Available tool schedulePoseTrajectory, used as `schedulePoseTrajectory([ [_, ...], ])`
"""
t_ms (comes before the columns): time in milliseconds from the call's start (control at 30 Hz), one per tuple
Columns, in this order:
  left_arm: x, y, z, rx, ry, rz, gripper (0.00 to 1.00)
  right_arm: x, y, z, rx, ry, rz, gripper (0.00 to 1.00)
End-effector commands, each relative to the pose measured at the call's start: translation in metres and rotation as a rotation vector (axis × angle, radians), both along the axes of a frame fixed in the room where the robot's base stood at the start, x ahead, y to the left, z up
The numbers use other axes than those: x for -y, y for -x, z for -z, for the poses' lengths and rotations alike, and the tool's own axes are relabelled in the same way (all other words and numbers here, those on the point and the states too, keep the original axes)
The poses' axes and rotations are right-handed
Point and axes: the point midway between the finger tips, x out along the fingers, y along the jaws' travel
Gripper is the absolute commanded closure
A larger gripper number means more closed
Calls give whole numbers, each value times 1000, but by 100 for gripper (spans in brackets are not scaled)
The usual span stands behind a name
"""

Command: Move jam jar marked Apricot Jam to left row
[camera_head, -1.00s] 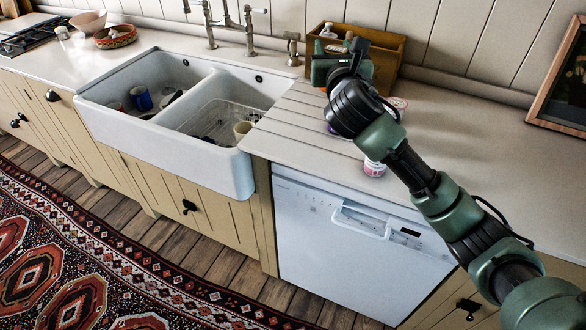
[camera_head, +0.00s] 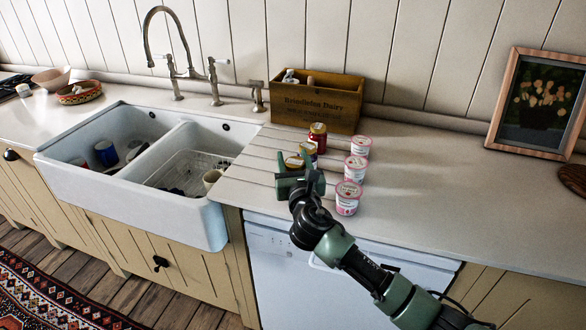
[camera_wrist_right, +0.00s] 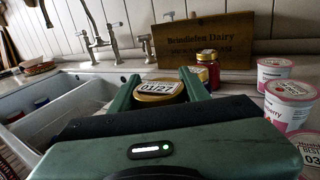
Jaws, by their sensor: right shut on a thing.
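My right gripper (camera_head: 297,176) is at the front of the left row, its two fingers on either side of a jar with a gold lid (camera_head: 294,162). In the right wrist view this lid (camera_wrist_right: 160,88) reads 01/27 and sits between the fingers, which are shut on the jar. Its front label is hidden, so I cannot read Apricot Jam; whether its base touches the counter is hidden too. Behind it stand a jar with a dark label (camera_head: 308,150) and a red jar with a gold lid (camera_head: 317,132). My left gripper is not in view.
Several pink-and-white yogurt cups form a row to the right: front (camera_head: 348,197), middle (camera_head: 355,167), back (camera_head: 360,146). A wooden dairy crate (camera_head: 318,100) stands behind. The double sink (camera_head: 135,165) lies left. Counter right of the cups (camera_head: 440,190) is clear.

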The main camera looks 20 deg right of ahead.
Motion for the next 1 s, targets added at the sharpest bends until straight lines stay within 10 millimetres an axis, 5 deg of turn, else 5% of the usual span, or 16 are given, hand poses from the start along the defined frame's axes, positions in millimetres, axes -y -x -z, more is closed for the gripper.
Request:
schedulePoseTrajectory([
  [133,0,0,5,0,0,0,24,0,0,21,0,-1,0,100],
  [567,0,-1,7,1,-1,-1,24,0,0,27,2,-1,0,100],
  [600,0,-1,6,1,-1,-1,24,0,0,29,0,-1,0,49],
  [667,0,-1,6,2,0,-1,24,0,0,28,-1,-1,0,32],
  [1000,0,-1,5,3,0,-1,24,0,0,26,0,-1,0,32],
])
